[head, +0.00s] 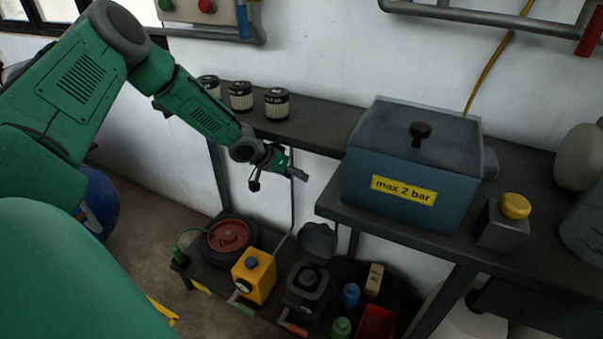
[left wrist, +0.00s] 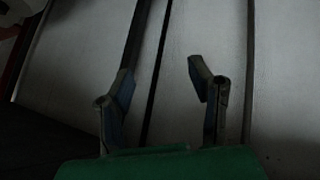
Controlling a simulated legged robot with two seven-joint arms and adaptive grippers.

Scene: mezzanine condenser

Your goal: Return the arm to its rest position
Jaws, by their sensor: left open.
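My left arm comes in from the left in the head view, with its green links stretched forward and down. My left gripper (head: 297,174) hangs in the air in front of the wall, just left of the dark bench's corner. In the left wrist view the two fingers of the left gripper (left wrist: 161,85) stand well apart with nothing between them. The gripper touches nothing that I can see. My right gripper is in neither view.
A blue-grey box (head: 400,158) marked "max 2 bar" stands on the dark bench (head: 340,209). Several filters (head: 241,97) line the back shelf. Below are a red-hubbed wheel (head: 229,236), a yellow container (head: 254,277) and small bottles. Open air lies between shelf and lower rack.

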